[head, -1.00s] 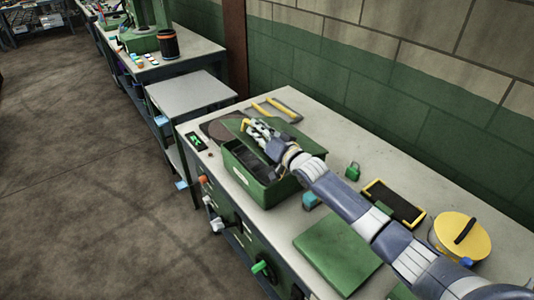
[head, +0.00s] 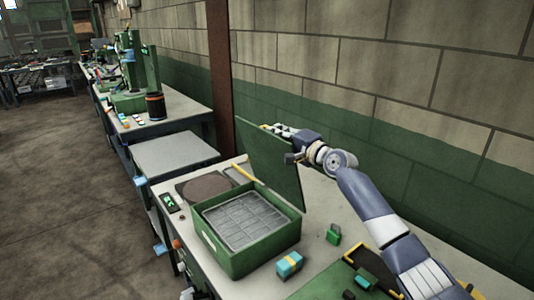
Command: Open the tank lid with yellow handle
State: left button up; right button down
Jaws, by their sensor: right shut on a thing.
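A green rectangular tank (head: 253,248) stands on the bench, its top uncovered, with a grey gridded surface inside. Its green lid (head: 270,165) stands raised and roughly upright at the tank's back edge. My right gripper (head: 274,129) is at the lid's top edge, shut on the yellow handle, of which only a little shows beside the fingers. My left gripper is not in view.
A teal and yellow block (head: 289,265) and a green padlock-like item (head: 333,234) lie right of the tank. A dark round plate (head: 205,188) and a small device with a green display (head: 171,202) lie to its left. The wall is close behind the lid.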

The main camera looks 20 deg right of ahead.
jog(key=w+d+m+b, duration=0.3)
jog(key=d+m+b, duration=0.1)
jog(key=d, duration=0.5)
jog(key=shift+w+d+f+m+b, duration=0.2)
jog(key=shift+f+m+b, duration=0.15)
jog(key=shift+b, duration=0.2)
jog(key=shift+r, duration=0.1)
jog(key=c, duration=1.7)
grip_release()
jog(key=shift+o, duration=0.2)
jog(key=shift+a, duration=0.15)
